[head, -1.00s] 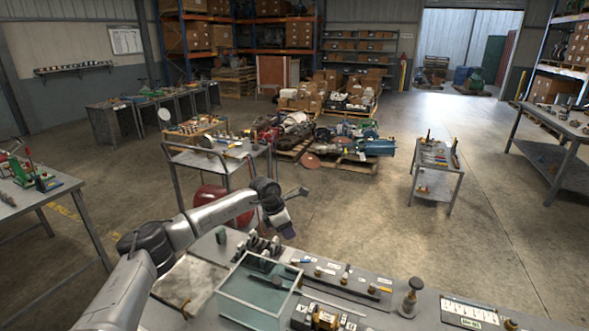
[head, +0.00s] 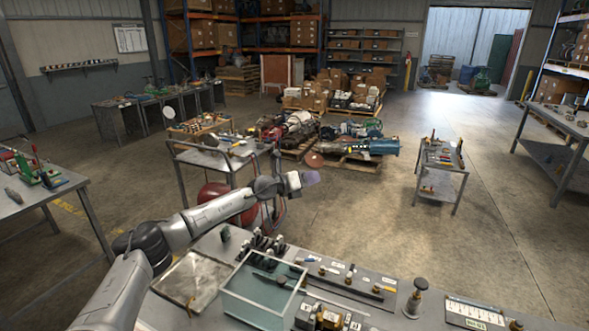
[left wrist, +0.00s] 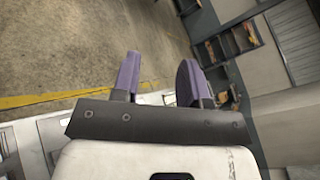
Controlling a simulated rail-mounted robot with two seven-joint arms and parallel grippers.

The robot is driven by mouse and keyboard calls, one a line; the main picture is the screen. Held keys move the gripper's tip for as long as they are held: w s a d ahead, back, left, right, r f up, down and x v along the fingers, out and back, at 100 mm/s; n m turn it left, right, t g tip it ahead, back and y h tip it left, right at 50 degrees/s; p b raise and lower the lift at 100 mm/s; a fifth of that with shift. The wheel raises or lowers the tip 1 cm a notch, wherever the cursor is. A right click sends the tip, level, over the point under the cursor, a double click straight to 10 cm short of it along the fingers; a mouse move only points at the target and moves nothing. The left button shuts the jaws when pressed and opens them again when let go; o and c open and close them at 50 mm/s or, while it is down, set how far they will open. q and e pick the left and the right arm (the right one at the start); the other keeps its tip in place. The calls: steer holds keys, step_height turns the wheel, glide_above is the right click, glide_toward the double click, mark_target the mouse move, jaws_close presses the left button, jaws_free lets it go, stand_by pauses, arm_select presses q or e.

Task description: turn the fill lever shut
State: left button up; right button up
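My left gripper (head: 306,179) hangs in the air beyond the far edge of the near bench, touching nothing. In the left wrist view, its two purple fingers (left wrist: 160,78) stand apart with nothing between them. On the near bench stand a clear-walled tank (head: 250,312) and a grey panel with several small brass and black fittings (head: 352,284). A brass-and-yellow fitting (head: 329,318) is at the bottom edge, partly cut off. I cannot tell which part is the fill lever. My right gripper is not in view.
A black-topped post (head: 417,298) and a white scale plate (head: 470,312) stand at the bench's right. A flat framed tray (head: 195,278) lies left of the tank. A cart (head: 215,158) stands behind my left arm. Open floor lies right of the gripper.

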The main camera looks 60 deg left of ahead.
arm_select(q)
steer(key=a+r+n+y, duration=0.1)
steer(key=s+a+r+n+t+y, duration=0.1)
steer(key=n, duration=0.1)
steer(key=a+r+n, duration=0.1)
steer(key=shift+s+r+t+y, duration=0.1)
steer(key=shift+s+t+y, duration=0.2)
steer(key=shift+t+y, duration=0.1)
